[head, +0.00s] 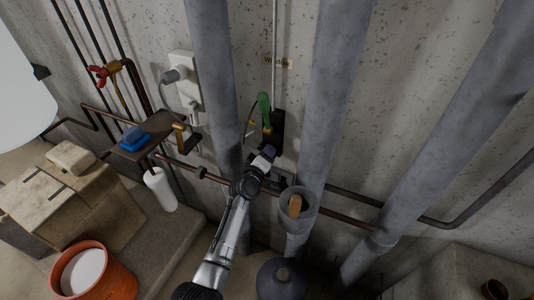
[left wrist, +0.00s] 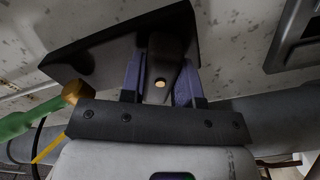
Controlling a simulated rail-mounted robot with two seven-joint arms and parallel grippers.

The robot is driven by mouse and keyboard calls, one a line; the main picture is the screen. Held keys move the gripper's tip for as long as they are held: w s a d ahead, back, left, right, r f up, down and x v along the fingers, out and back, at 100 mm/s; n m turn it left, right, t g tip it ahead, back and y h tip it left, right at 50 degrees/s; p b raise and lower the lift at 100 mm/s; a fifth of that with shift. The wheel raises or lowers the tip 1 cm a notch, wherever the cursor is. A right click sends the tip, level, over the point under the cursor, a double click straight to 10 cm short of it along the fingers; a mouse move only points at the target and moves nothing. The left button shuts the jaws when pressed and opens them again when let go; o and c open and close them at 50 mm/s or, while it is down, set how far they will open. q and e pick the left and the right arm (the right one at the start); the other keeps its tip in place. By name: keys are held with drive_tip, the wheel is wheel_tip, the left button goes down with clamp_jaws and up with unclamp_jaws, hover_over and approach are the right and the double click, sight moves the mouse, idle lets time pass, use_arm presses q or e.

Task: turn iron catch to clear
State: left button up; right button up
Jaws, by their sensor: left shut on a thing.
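The iron catch (left wrist: 168,52) is a dark lever on a black wall plate (left wrist: 85,58), seen in the left wrist view with a small light round spot near its lower end. My left gripper (left wrist: 161,80) has its two bluish fingers on either side of the catch and is shut on it. In the head view my left gripper (head: 266,153) reaches up to the wall at the lower part of the black plate (head: 278,125). There the gripper hides most of the catch. My right gripper is not in view.
A green-handled item (head: 264,103) hangs just left of the plate, close to my gripper. Thick grey pipes (head: 213,70) (head: 338,80) stand on both sides. A grey cup-like holder (head: 298,217) with a wooden handle is below right. A small shelf (head: 158,143) is at left.

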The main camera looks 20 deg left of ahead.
use_arm(q)
drive_tip(key=o, duration=0.9)
